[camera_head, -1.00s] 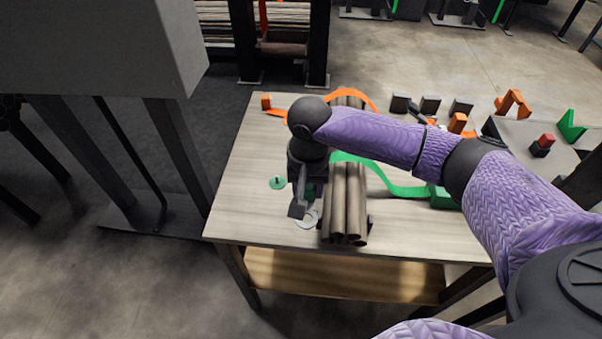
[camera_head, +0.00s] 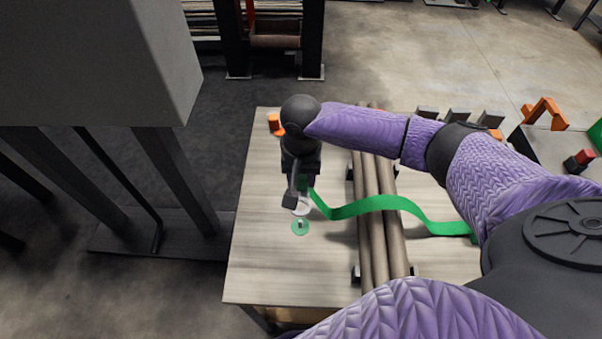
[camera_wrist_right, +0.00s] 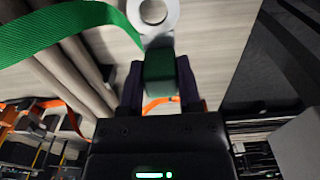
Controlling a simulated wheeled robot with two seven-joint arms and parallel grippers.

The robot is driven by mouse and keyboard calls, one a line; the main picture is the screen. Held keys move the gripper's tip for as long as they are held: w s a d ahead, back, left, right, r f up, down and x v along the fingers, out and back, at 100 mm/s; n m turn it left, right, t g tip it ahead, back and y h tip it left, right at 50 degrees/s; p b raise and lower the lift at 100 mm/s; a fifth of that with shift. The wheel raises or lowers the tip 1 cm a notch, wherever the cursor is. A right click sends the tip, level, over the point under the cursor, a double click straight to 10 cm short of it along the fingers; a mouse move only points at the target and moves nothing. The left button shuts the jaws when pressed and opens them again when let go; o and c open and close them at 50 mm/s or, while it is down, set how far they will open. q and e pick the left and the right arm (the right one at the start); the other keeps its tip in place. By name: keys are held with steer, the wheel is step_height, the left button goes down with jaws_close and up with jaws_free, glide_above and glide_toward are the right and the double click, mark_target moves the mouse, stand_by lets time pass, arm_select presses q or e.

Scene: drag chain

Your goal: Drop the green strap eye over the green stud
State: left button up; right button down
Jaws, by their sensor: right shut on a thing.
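My right gripper (camera_head: 297,193) is shut on the green end block (camera_wrist_right: 160,70) of the green strap (camera_head: 385,205). The pale ring-shaped eye (camera_wrist_right: 153,12) sticks out beyond the fingertips; in the head view the eye (camera_head: 303,208) is partly hidden by the gripper. The green stud (camera_head: 300,226), a small post on a green disc, stands on the table just below the eye in the head picture. The eye looks apart from the stud, but its height is hard to judge. The stud is not discernible in the wrist view. My left gripper is not in view.
Brown pipes (camera_head: 378,235) lie in black supports right of the stud, and the strap runs across them. An orange piece (camera_head: 274,123) sits at the table's far left. The wooden table (camera_head: 262,270) is clear around the stud's left and front.

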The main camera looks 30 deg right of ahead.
mark_target(301, 189)
steer(key=shift+r+p, duration=0.25)
steer(key=shift+p, duration=0.1)
steer(key=shift+f+b, duration=1.3)
steer(key=shift+f, duration=1.35)
steer(key=shift+f+b, duration=0.65)
steer(key=shift+f, duration=1.1)
steer(key=shift+c, duration=1)
jaws_free()
step_height(301, 189, up, 10)
steer(key=p, duration=0.4)
steer(key=shift+p, duration=0.35)
